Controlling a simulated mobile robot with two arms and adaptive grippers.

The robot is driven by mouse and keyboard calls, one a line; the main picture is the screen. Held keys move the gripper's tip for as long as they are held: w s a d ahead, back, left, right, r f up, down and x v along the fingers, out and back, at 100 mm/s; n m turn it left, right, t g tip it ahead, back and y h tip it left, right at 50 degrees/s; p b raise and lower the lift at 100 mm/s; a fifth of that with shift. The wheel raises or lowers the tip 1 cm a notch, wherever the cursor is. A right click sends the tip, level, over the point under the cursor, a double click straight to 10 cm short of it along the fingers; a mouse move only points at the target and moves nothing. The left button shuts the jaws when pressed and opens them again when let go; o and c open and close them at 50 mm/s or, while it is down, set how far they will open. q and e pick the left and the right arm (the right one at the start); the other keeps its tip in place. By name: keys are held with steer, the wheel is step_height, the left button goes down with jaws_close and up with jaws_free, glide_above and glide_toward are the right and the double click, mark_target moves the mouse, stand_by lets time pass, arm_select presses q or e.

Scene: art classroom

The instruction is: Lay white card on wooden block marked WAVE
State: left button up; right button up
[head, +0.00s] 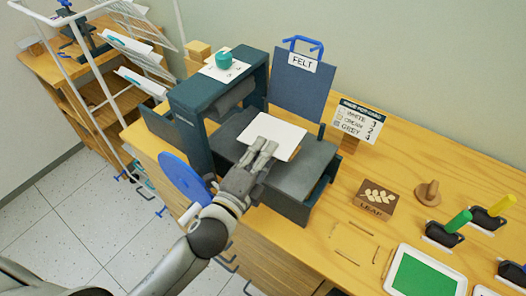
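The white card (283,126) is a flat pale sheet over the dark bed of a teal press. My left gripper (266,146) reaches in from the lower left, and its fingers overlap the near part of the card. From this angle I cannot tell whether the fingers hold the card or only lie over it. No block marked WAVE can be read; anything beneath the card is hidden. A brown block marked LEAF (377,197) sits on the table to the right. My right gripper is not in view.
The press (192,127) has a blue wheel (184,180) at its near left. A FELT panel (298,89) stands behind the bed. A sign (361,121), a green tray (426,275) and colored-handled tools (443,232) are to the right. A white rack (97,77) stands left.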

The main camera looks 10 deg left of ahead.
arm_select(q)
steer(key=shift+f, duration=0.25)
steer(key=shift+a+r+p, duration=0.1)
steer(key=shift+r+p, duration=0.3)
steer(key=shift+r, duration=0.15)
steer(key=b+v, duration=0.3)
steer(key=v, duration=0.8)
steer(key=shift+s+r, duration=0.3)
steer(key=shift+s, duration=0.05)
steer(key=shift+a, duration=0.1)
